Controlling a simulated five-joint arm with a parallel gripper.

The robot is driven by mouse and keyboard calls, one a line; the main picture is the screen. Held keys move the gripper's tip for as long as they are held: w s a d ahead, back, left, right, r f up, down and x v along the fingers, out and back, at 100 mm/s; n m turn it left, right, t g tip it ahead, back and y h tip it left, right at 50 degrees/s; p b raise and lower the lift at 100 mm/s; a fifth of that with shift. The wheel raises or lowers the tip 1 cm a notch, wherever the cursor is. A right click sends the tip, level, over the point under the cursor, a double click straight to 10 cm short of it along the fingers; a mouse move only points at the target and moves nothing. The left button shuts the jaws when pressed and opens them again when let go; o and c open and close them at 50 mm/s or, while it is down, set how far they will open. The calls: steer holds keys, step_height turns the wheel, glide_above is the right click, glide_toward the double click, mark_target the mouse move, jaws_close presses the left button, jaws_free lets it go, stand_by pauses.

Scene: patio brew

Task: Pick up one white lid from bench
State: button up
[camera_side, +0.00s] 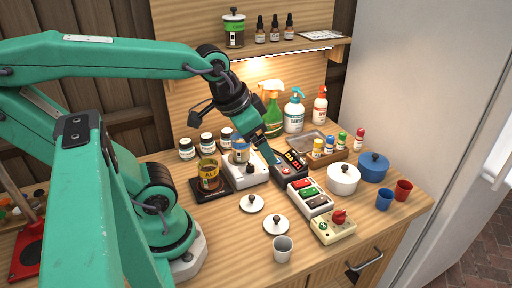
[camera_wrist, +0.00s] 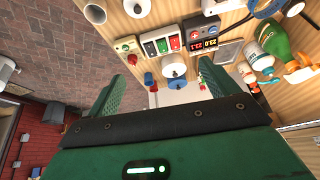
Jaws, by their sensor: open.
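Two white lids with dark knobs lie flat on the wooden bench in the side view: the left white lid (camera_side: 251,204) and, nearer the front, the right white lid (camera_side: 276,225). One white lid (camera_wrist: 137,7) shows at the top edge of the wrist view, partly cut off. My gripper (camera_side: 272,156) is above the bench, behind and above both lids, near the black display box. In the wrist view my gripper (camera_wrist: 168,88) has its two green fingers wide apart with nothing held between them.
A grey cup (camera_side: 283,249) stands close to the right lid. A switch box (camera_side: 310,198), a red-knob box (camera_side: 333,227), a white pot (camera_side: 343,180) and a blue pot (camera_side: 373,168) stand to the right. A beaker of amber liquid (camera_side: 209,175) stands behind left.

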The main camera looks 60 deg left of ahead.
step_height(320, 180, down, 7)
steer(key=w+a+m+g, duration=0.2)
steer(key=a, duration=0.1)
steer(key=m+g, duration=0.3)
glide_above(252, 196)
steer(key=f, duration=0.7)
steer(key=shift+w+d+f, duration=0.1)
steer(key=shift+d+f, duration=0.15)
steer(key=shift+f, duration=0.05)
steer(key=shift+a+f, duration=0.15)
steer(key=shift+f, duration=0.35)
steer(key=shift+f, duration=1.25)
steer(key=shift+f, duration=0.15)
steer(key=shift+f, duration=2.45)
